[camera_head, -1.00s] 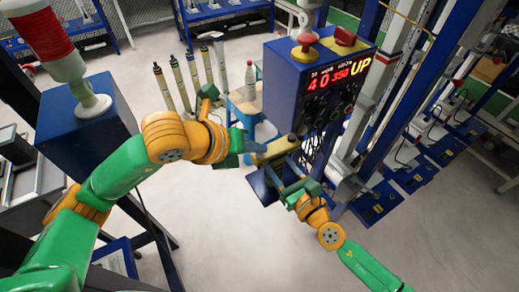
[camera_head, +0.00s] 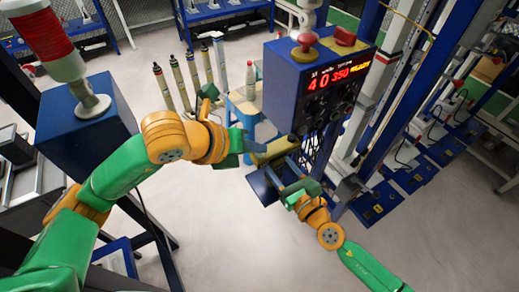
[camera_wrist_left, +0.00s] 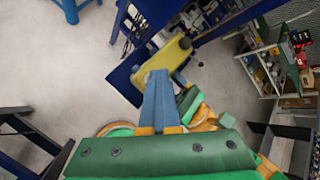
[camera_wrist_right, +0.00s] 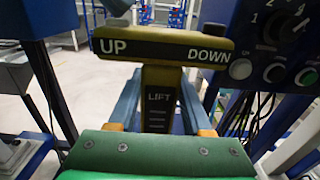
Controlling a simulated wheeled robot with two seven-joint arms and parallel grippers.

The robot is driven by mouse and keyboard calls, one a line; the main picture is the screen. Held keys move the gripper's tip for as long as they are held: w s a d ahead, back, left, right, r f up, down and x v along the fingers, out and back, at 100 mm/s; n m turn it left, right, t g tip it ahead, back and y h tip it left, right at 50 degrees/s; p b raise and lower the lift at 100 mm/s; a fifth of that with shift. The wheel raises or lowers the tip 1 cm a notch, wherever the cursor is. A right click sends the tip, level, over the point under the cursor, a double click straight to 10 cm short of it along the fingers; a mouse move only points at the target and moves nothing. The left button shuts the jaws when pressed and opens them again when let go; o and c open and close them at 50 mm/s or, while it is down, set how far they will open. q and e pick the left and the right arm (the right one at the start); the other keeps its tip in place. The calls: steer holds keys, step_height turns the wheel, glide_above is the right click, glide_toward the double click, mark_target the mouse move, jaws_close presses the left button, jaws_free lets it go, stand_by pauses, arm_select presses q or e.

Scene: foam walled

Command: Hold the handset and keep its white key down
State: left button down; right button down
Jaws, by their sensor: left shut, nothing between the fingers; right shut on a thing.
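The yellow handset (camera_head: 274,151) is held out in front of the blue control box. In the right wrist view the handset (camera_wrist_right: 158,100) has a crossbar marked UP and DOWN and a stem marked LIFT. My right gripper (camera_head: 284,178) is shut on the stem, a finger on each side. My left gripper (camera_head: 252,146) is shut and empty beside the UP end. In the left wrist view its blue fingertips (camera_wrist_left: 157,74) lie close against the yellow handset; I cannot tell whether they touch.
The blue control box (camera_head: 295,75) with a red display stands just behind the handset. A blue stool with a bottle (camera_head: 250,78) is behind it. A blue cabinet with a red-topped lamp (camera_head: 85,120) is at left.

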stand_by(0.3)
arm_select(q)
steer(key=shift+r, duration=0.9)
step_height(320, 180, up, 5)
stand_by(0.4)
arm_select(e)
steer(key=shift+c, duration=1.2)
jaws_free()
